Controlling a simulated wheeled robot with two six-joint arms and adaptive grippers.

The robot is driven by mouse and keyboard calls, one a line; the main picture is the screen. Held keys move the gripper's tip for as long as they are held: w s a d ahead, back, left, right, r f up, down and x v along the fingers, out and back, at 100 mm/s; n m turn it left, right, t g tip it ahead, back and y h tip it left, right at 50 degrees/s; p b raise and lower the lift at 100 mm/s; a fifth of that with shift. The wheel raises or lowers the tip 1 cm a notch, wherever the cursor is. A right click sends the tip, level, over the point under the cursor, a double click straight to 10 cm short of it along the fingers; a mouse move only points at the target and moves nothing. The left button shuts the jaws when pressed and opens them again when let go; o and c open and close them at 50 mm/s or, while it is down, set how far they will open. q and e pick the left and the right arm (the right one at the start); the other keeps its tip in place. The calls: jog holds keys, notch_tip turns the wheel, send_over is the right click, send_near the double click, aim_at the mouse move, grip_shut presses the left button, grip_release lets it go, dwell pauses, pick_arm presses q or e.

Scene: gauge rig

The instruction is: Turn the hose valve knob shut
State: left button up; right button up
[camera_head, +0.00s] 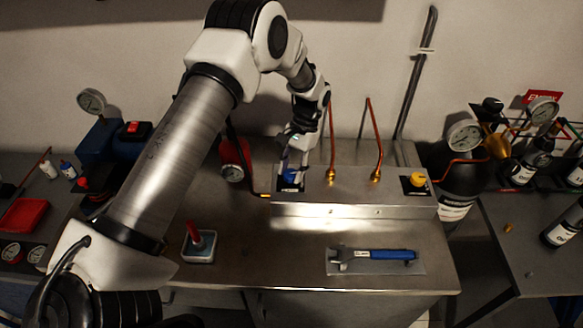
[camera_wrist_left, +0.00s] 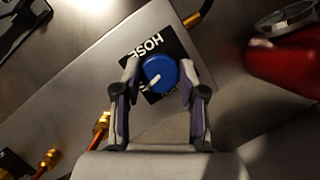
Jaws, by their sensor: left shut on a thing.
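The hose valve knob (camera_wrist_left: 160,76) is a round blue knob with a white pointer mark, on a black plate (camera_wrist_left: 139,50) lettered "HOSE". The pointer is at the knob's lower left in the left wrist view. In the head view the knob (camera_head: 291,177) sits at the left end of a steel box and is partly covered by my gripper. My left gripper (camera_head: 293,163) is over it. In the left wrist view its two fingers (camera_wrist_left: 159,70) stand on either side of the knob, shut on it. My right gripper is not in view.
The steel box (camera_head: 345,211) also carries a yellow knob (camera_head: 418,178) and copper pipes (camera_head: 374,140). A wrench (camera_head: 375,255) lies on the bench in front. A red cylinder with a gauge (camera_head: 232,160) is close left.

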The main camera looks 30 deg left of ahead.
pick_arm(q)
jog(key=shift+m+y, duration=0.3)
jog(key=shift+m, duration=0.7)
jog(key=o, duration=1.1)
jog(key=shift+o, duration=0.2)
jog(key=v, duration=1.2)
jog(key=shift+s+d, duration=0.1)
jog(key=shift+d, duration=0.05)
